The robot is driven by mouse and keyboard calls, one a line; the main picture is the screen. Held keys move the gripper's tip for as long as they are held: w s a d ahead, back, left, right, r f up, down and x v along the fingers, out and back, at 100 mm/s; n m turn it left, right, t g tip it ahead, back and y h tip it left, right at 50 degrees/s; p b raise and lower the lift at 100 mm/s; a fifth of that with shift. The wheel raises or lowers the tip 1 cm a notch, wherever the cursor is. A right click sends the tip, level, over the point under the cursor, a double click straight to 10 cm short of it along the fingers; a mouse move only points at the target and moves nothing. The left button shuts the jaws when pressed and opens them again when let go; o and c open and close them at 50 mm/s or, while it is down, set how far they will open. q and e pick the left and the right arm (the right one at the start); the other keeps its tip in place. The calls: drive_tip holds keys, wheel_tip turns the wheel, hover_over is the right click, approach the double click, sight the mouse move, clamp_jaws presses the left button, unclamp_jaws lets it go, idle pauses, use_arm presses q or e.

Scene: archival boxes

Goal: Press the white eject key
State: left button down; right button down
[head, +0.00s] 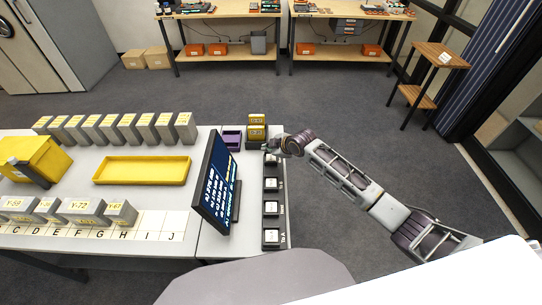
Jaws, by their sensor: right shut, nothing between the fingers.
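A column of small black key boxes with pale key tops runs along the right edge of the table: a near one (271,237), two middle ones (271,208) (271,184), and a far one (271,160). Their labels are too small to read surely, so I cannot tell which is the eject key. My right gripper (269,146) is shut and empty, at the far end of this column. It hangs over or just behind the far key box and partly hides it. I cannot tell whether it touches the key. My left gripper is out of view.
A dark monitor (217,185) stands left of the keys. A purple tray (232,139) and yellow-and-black stacked boxes (257,128) sit behind them. A yellow tray (142,171), a yellow bin (38,155) and grey archival boxes (121,211) fill the left.

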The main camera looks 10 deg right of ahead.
sight(269, 158)
drive_tip(key=shift+r+p, duration=1.4)
drive_tip(key=shift+r, duration=0.25)
